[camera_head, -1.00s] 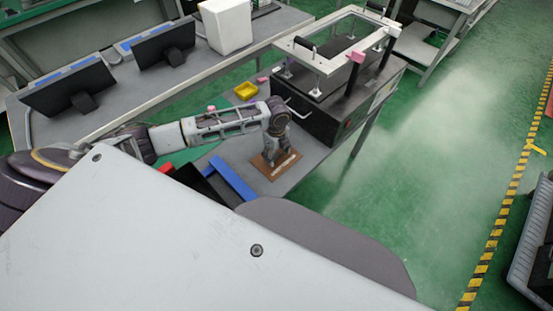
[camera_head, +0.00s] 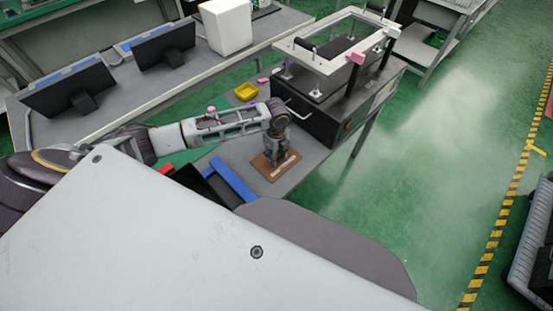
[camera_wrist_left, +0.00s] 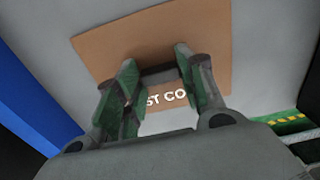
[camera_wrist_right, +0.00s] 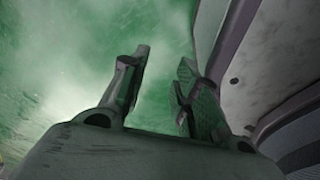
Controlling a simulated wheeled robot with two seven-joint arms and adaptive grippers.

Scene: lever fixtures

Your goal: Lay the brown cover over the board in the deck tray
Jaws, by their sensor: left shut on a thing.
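The brown cover (camera_head: 259,165) lies flat or nearly flat at the grey bench's near end. In the left wrist view the cover (camera_wrist_left: 110,48) shows white lettering, partly hidden by my fingers. My left gripper (camera_head: 277,157) points down over the cover's middle. In the left wrist view its fingers (camera_wrist_left: 156,60) are shut on the cover's dark grip bar. Whether the cover touches the bench I cannot tell. My right gripper (camera_wrist_right: 163,58) shows only in the right wrist view, fingers apart and empty above green floor. I cannot make out the board or the deck tray clearly.
A black machine (camera_head: 320,120) with a raised pale frame (camera_head: 300,54) stands behind the cover. A yellow tray (camera_head: 246,91) sits to the left on the bench. A blue bar (camera_head: 232,179) lies left of the cover.

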